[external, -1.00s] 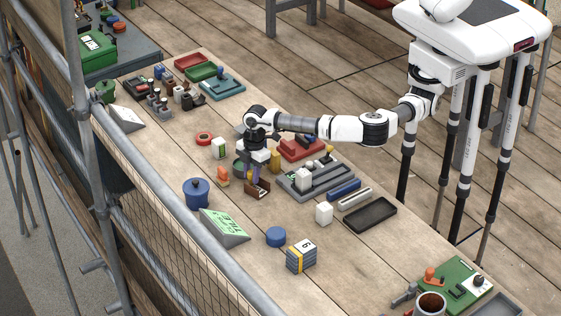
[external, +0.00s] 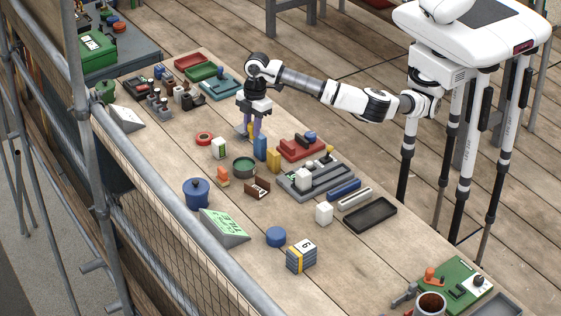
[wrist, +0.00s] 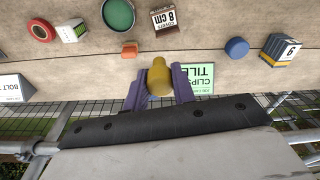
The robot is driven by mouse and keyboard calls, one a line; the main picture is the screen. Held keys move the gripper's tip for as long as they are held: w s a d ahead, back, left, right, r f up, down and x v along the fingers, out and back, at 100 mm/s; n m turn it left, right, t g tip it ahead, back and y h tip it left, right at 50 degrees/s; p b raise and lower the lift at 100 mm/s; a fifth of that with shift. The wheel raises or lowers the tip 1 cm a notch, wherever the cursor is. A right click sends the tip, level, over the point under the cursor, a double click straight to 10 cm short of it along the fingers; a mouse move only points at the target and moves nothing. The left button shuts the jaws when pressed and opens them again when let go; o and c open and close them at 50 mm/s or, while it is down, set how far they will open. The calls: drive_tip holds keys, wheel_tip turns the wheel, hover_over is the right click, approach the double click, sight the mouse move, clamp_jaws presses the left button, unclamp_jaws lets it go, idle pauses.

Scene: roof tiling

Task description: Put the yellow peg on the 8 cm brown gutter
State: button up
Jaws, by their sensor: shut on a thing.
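The brown gutter (external: 257,188) stands on the bench, and its "8 CM" label shows at the top of the wrist view (wrist: 165,19). My gripper (external: 251,136) is above the bench, farther up the picture than the gutter and apart from it. Its purple fingers are shut on the yellow peg (wrist: 159,78), which fills the gap between them in the wrist view. A little yellow of the peg also shows between the fingers in the external view (external: 250,129). The peg's lower end is hard to see there.
A blue block (external: 260,148) and a yellow block (external: 273,161) stand close to my gripper. A green round tin (external: 243,168) and an orange piece (external: 223,176) are left of the gutter. A blue pot (external: 197,193) stands farther left.

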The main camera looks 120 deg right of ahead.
sight(257, 179)
drive_tip(key=shift+a+r, duration=0.15)
drive_tip(key=shift+a, duration=0.45)
drive_tip(key=f, duration=0.6)
drive_tip(key=f+p, duration=0.1)
drive_tip(key=f, duration=0.6)
drive_tip(key=f+p, duration=0.1)
drive_tip(key=f, duration=0.6)
drive_tip(key=shift+a, duration=0.35)
drive_tip(key=shift+f, duration=0.2)
drive_tip(key=o, duration=1)
drive_tip(key=shift+r, duration=0.1)
drive_tip(key=r, duration=0.4)
drive_tip(key=s+r+b, duration=0.1)
drive_tip(key=r, duration=0.7)
drive_tip(key=shift+s+d+r, duration=0.1)
drive_tip(key=shift+s, duration=0.15)
